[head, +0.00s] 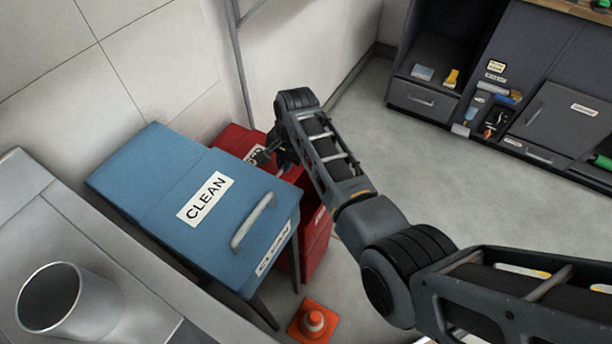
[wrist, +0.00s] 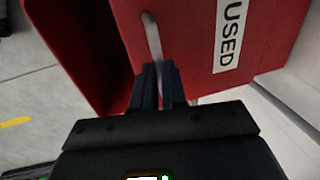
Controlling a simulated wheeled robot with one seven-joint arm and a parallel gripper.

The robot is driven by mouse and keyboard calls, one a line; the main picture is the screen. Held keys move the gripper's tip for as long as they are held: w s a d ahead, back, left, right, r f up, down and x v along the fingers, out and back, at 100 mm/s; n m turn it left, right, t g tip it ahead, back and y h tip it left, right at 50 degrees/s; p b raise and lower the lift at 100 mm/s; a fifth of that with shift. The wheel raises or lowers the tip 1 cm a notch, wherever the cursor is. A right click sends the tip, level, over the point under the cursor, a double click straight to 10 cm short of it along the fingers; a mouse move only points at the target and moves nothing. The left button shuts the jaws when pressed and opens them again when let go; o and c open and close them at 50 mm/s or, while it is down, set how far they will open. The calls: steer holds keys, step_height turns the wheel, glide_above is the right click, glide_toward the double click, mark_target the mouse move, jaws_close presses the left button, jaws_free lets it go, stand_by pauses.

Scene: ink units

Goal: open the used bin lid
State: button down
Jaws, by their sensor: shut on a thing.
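The red used bin (head: 318,240) stands behind the blue bin, partly hidden by it and by my arm. Its red lid (head: 232,139) carries a white label, mostly covered in the head view. In the wrist view the label reads USED (wrist: 229,35) on the lid (wrist: 195,40). A pale bar handle (wrist: 152,38) runs along the lid and down between my fingers. My gripper (wrist: 158,72) is shut on the handle; it also shows at the lid in the head view (head: 264,156). I cannot tell whether the lid is lifted.
The blue bin (head: 160,175), marked CLEAN, stands just left of the red bin. An orange cone (head: 314,322) is on the floor in front. A grey counter with a metal cup (head: 50,300) is at lower left. Dark cabinets (head: 480,70) stand at upper right; floor between is clear.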

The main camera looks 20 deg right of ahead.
mark_target(271, 168)
steer(key=w+a+b, duration=0.1)
steer(key=w, duration=0.1)
steer(key=w+a+b, duration=0.1)
steer(key=w+a, duration=0.1)
steer(key=shift+w, duration=0.15)
steer(key=c, duration=1.2)
jaws_free()
steer(key=shift+o, duration=0.2)
step_height(271, 168, up, 8)
steer(key=s+p, duration=0.1)
steer(key=shift+s+d+f, duration=0.15)
steer(key=shift+d, duration=0.3)
